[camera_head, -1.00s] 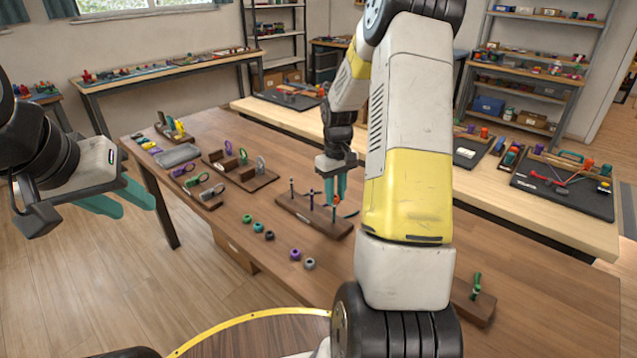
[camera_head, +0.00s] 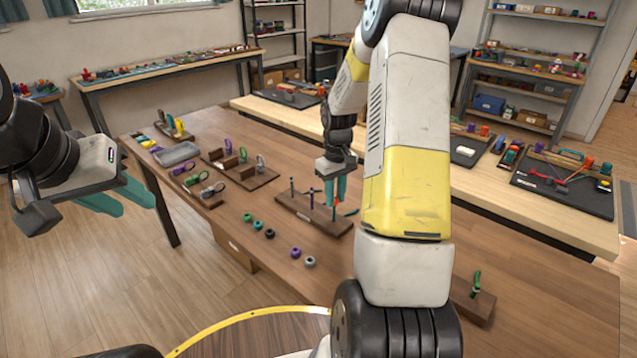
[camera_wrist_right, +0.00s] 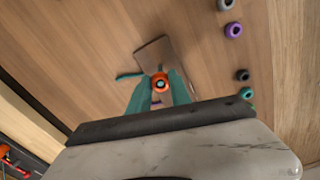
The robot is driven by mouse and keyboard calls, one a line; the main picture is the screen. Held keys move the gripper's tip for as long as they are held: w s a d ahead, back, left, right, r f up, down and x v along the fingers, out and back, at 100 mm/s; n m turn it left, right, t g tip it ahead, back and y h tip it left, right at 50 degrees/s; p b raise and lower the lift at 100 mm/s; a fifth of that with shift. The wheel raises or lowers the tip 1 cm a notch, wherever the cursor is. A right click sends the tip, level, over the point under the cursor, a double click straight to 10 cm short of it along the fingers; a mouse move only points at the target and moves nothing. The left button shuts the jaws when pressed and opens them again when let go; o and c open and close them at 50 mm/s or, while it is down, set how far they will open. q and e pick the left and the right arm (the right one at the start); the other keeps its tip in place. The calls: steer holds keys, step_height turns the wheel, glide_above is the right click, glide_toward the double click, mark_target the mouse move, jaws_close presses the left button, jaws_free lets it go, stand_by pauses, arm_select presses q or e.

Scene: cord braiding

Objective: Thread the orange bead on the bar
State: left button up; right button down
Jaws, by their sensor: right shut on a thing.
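The orange bead (camera_wrist_right: 160,83) is between the teal fingertips of my right gripper (camera_wrist_right: 162,88), which is shut on it. In the head view, this gripper (camera_head: 336,190) points down over the right end of a dark wooden base (camera_head: 300,207) with upright bars. The orange bead (camera_head: 337,206) shows low between the fingers, at the base's rightmost bar position. The fingers hide that bar, so I cannot tell how far the bead is around it. Another bar (camera_head: 291,186) stands at the left. My left gripper (camera_head: 138,208) is open and empty, off the table's left side.
Several loose beads (camera_head: 270,233) lie in front of the base. Small racks with coloured rings (camera_head: 240,168) and a grey tray (camera_head: 178,153) stand at the back left. A green piece on a wooden block (camera_head: 476,285) is at the right front. My right arm hides part of the table.

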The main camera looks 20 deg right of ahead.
steer(key=shift+f, duration=0.45)
stand_by(0.4)
steer(key=c, duration=0.8)
jaws_free()
steer(key=shift+r, duration=0.15)
steer(key=shift+r, duration=2.9)
